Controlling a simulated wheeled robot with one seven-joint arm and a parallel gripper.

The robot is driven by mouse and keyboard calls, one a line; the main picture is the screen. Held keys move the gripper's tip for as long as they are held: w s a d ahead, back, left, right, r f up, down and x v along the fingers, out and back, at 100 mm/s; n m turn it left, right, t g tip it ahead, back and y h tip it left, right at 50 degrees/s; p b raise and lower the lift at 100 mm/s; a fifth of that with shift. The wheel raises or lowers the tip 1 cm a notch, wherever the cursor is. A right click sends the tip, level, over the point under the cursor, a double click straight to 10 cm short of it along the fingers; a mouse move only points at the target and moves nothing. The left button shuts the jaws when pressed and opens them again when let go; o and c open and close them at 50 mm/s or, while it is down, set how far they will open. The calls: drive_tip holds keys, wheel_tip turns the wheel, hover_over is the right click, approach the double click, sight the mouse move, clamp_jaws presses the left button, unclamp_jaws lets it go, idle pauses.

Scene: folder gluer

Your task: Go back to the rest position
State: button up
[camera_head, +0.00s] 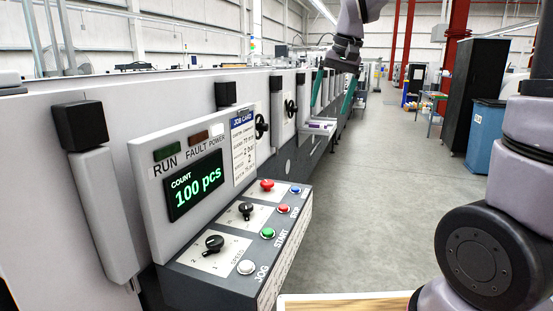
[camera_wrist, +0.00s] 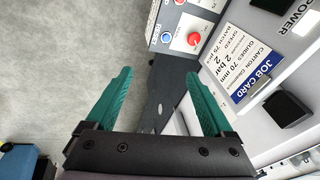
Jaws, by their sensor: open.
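My gripper (camera_head: 334,88) hangs in the upper middle of the head view, fingers down. In the wrist view my gripper (camera_wrist: 159,74) has its two teal fingers spread well apart, with nothing between them. The folder gluer's control panel (camera_head: 238,240) is at the lower middle left of the head view. Its display (camera_head: 196,186) reads COUNT 100 pcs. A red mushroom button (camera_head: 267,185) sits on the panel and also shows in the wrist view (camera_wrist: 194,39). The gripper is apart from the panel buttons.
The long machine body (camera_head: 60,120) runs along the left into the distance. A job card (camera_head: 243,147) is on its face. A black cabinet (camera_head: 474,92) and a blue bin (camera_head: 484,135) stand at right. The grey floor aisle (camera_head: 370,200) is clear.

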drive_tip(key=s+d+r+m+t, duration=0.1)
drive_tip(key=s+d+t, duration=0.1)
drive_tip(key=s+d, duration=0.3)
drive_tip(key=s+d+r+m+t, duration=0.1)
drive_tip(key=s+d, duration=0.5)
drive_tip(key=s, duration=0.6)
drive_tip(key=shift+s+t, duration=0.35)
drive_tip(key=shift+t, duration=0.35)
